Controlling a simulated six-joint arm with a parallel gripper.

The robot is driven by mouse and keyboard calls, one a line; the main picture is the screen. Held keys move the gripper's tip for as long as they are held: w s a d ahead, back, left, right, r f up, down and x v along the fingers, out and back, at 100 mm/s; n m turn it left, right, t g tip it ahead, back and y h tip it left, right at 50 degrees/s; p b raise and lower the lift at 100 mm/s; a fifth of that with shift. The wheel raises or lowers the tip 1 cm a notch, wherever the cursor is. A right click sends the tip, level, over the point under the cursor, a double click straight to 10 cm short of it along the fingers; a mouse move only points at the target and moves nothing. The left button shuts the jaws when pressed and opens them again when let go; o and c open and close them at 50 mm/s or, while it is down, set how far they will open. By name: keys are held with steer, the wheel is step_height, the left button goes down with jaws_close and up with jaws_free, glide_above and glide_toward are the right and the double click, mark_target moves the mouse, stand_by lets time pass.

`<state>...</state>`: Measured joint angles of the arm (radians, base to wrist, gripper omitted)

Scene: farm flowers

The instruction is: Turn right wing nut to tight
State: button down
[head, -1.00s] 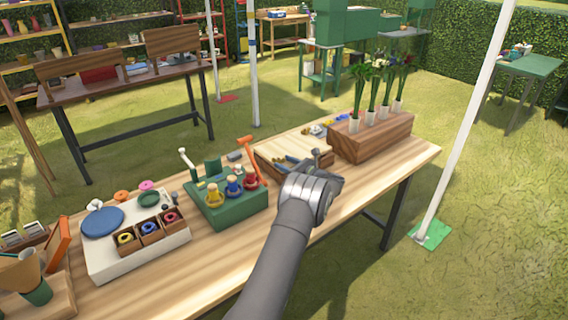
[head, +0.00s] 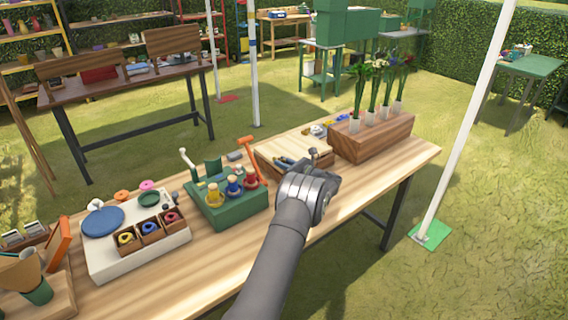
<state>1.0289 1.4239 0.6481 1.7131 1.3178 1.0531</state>
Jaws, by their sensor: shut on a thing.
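My gripper (head: 328,182) is over the front right side of a pale wooden press (head: 283,146) on the workbench. Its jaws point away from the camera and are mostly hidden behind the wrist. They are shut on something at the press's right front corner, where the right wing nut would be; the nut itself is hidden. A small grey metal piece (head: 313,153) shows just beyond the gripper at the press's edge; I cannot tell whether it is a wing nut.
A wooden block with flower tubes (head: 372,140) stands close to the right. A white tray (head: 110,262) lies further left. The workbench front (head: 215,265) is clear.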

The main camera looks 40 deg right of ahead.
steer(key=shift+s+d+r+h, duration=0.1)
steer(key=shift+d+r+h, duration=0.1)
steer(key=shift+h, duration=0.1)
steer(key=m+h, duration=0.2)
steer(key=shift+s+a+t+h, duration=0.1)
steer(key=shift+a+t+h, duration=0.05)
steer(key=shift+t+h, duration=0.15)
steer(key=m+h, duration=0.1)
steer(key=h, duration=0.1)
steer(key=m+h, duration=0.1)
steer(key=h, duration=0.1)
steer(key=m+h, duration=0.2)
steer(key=shift+a+f, duration=0.1)
steer(key=shift+a, duration=0.25)
steer(key=shift+a+m+g+h, duration=0.15)
steer(key=shift+m+g+h, duration=0.6)
steer(key=shift+h, duration=0.45)
steer(key=shift+a+m+g+h, duration=0.1)
steer(key=shift+m+g+h, duration=0.65)
steer(key=shift+h, duration=0.45)
steer(key=shift+m, duration=0.3)
steer(key=c, duration=1.1)
jaws_free()
steer(key=shift+a, duration=0.15)
